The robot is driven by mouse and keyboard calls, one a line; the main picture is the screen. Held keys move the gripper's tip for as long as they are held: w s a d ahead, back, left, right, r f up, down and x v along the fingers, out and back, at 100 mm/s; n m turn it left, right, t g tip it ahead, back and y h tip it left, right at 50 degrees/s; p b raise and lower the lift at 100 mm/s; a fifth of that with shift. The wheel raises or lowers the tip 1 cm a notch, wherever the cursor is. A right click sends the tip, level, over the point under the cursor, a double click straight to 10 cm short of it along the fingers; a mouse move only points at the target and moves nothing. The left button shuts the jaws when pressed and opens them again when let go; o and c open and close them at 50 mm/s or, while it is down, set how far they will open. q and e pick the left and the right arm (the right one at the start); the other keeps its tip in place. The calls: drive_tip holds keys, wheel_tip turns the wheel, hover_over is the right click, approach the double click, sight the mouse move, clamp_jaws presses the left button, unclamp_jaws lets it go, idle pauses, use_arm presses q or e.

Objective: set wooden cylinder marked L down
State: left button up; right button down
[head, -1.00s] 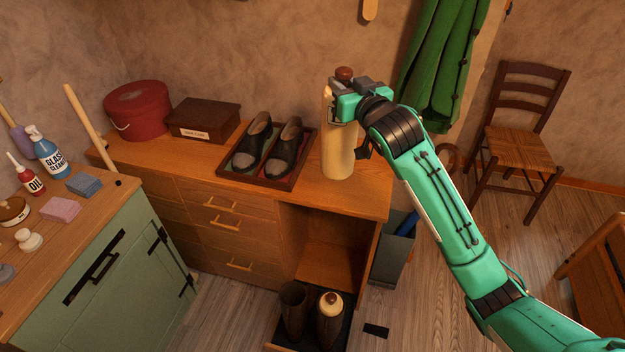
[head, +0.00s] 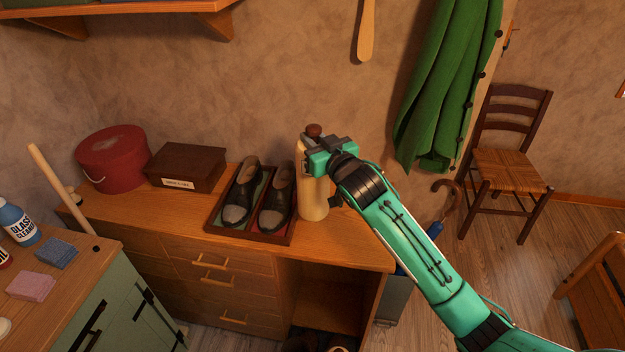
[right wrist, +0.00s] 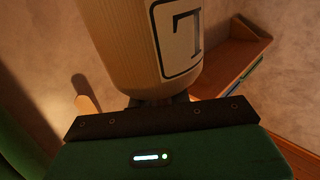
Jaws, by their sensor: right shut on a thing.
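The wooden cylinder marked L (head: 313,203) is pale, with a brown knob on top, and stands upright just right of the shoe tray over the cabinet top. My right gripper (head: 316,145) is shut on its upper part, below the knob. I cannot tell from the head view whether its base touches the cabinet top. In the right wrist view the cylinder (right wrist: 130,50) fills the upper middle, its black L in a frame upside down (right wrist: 180,38). My left gripper is not in view.
The wooden cabinet top (head: 345,243) is bare to the right and in front of the cylinder. A shoe tray (head: 212,221) with dark shoes is close on its left. A brown box (head: 187,168) and a red round box (head: 112,160) stand further left. A green coat (head: 445,85) hangs behind.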

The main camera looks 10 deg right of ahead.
wheel_tip(320, 180, down, 12)
drive_tip(key=p, duration=0.1)
drive_tip(key=shift+w+r+p, duration=0.2)
drive_tip(key=shift+p, duration=0.15)
drive_tip(key=shift+f, duration=0.15)
drive_tip(key=c, duration=1.3)
unclamp_jaws()
